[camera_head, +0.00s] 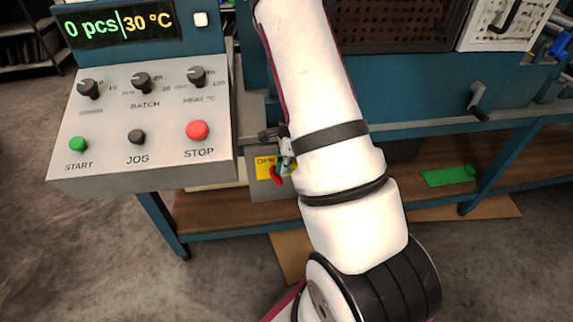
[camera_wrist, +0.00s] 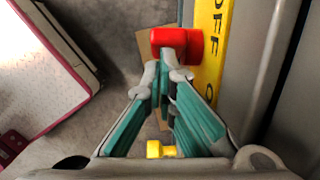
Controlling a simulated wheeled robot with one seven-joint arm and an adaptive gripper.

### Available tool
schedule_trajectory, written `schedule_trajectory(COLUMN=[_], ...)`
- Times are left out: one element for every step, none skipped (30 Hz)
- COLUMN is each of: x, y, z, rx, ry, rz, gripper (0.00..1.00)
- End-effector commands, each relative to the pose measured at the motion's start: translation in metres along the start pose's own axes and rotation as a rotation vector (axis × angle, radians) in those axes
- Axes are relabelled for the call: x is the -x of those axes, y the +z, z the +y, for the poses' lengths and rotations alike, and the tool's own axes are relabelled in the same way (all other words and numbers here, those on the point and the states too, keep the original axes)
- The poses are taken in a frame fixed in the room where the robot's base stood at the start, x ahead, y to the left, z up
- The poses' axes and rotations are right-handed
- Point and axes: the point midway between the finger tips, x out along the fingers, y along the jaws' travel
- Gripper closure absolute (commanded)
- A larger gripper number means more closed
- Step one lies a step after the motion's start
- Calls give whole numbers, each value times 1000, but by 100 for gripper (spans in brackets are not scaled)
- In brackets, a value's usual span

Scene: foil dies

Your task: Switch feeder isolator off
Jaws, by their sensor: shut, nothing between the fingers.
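The feeder isolator is a grey box (camera_head: 262,190) below the right side of the control panel, with a yellow plate (camera_head: 264,167) marked OFF. Its red handle (camera_head: 276,176) shows beside the plate, partly covered by my gripper (camera_head: 286,160). In the wrist view the red handle (camera_wrist: 189,42) is at the top middle, next to the yellow plate (camera_wrist: 212,58) reading OFF. My gripper (camera_wrist: 171,58) is shut and empty, its fingertips overlapping the handle in the picture. I cannot tell whether they touch it. The handle's exact angle is hard to tell.
The control panel (camera_head: 150,110) with knobs and START, JOG and STOP buttons stands left of the isolator. The blue bench (camera_head: 420,135) runs behind my arm. A crank handle (camera_head: 478,104) is at right, and a green piece (camera_head: 448,176) lies on the lower shelf.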

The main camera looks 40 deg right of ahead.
Motion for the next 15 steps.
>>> schedule_trajectory(x=[1, 1, 1, 1, 2, 2, 2, 2, 2, 2, 2, 2, 2, 2, 3], y=[3, 3, 4, 4, 3, 4, 4, 5, 6, 6, 7, 8, 8, 9, 10], z=[0, 0, 1, 1, 0, 0, 0, 0, 0, 0, 0, 0, 0, 0, 0], rx=[3, 4, 4, 3, 1, 0, 0, 0, 0, 0, 0, 0, 0, 0, 0], ry=[1, 2, 2, 2, 1, 1, 1, 1, 1, 1, 1, 2, 2, 2, 2], rz=[13, 21, 33, 42, 41, 39, 39, 38, 38, 38, 38, 37, 37, 37, 37], gripper=[100, 100, 100, 100, 100, 100, 100, 100, 100, 100, 100, 100, 100, 100, 100])
